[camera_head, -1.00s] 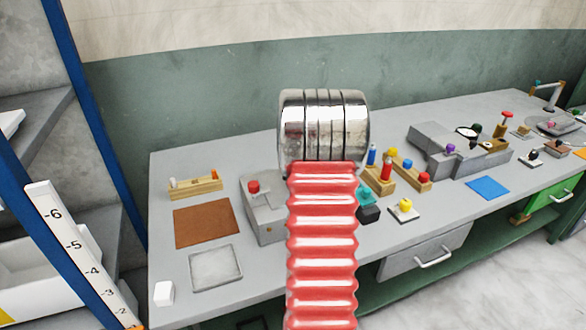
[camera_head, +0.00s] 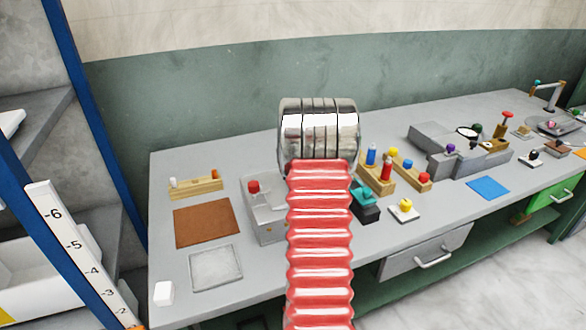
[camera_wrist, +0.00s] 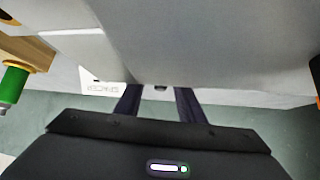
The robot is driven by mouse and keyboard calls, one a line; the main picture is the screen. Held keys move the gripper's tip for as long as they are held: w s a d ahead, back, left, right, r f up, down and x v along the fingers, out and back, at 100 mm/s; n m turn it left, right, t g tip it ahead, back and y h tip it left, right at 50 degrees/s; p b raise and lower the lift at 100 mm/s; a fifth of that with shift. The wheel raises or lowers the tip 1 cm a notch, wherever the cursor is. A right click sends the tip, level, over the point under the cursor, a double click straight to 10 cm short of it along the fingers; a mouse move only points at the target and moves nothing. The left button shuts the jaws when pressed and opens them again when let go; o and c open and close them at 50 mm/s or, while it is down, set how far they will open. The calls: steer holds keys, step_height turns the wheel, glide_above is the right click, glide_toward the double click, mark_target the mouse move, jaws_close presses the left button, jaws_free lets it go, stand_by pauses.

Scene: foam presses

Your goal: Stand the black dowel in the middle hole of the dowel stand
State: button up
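A wooden block (camera_head: 196,187) at the left of the bench carries a white peg (camera_head: 173,182) and an orange-brown peg (camera_head: 215,174) at its ends. It may be the dowel stand; I see no dowel between them. I cannot make out the black dowel in the head view. My gripper (camera_wrist: 158,91) shows in the wrist view as two dark fingers with a clear gap. In the head view my arm hides the gripper.
A grey box with a red knob (camera_head: 253,187) stands left of my arm. To the right are wooden blocks with coloured pegs (camera_head: 386,170), a teal-and-black item (camera_head: 366,205) and a yellow knob on a white base (camera_head: 404,208). A brown mat (camera_head: 206,223) lies flat at left.

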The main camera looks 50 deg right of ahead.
jaws_close()
steer(key=shift+r, duration=0.15)
stand_by(0.4)
step_height(320, 180, up, 10)
steer(key=shift+f, duration=0.1)
stand_by(0.5)
stand_by(0.5)
steer(key=w+a+n+t+y, duration=0.15)
steer(key=w+a, duration=0.35)
steer(key=a, duration=0.8)
steer(key=w+a+n+y, duration=0.25)
steer(key=w+a, duration=0.25)
steer(key=a, duration=0.9)
steer(key=s+a+n+y, duration=0.1)
steer(key=a+n, duration=0.1)
steer(key=a, duration=1)
steer(key=s+a+n+y, duration=0.1)
steer(key=a+n, duration=0.1)
steer(key=a, duration=1.1)
steer(key=shift+s+f+t, duration=0.3)
steer(key=shift+s+t, duration=0.05)
steer(key=shift+t, duration=0.1)
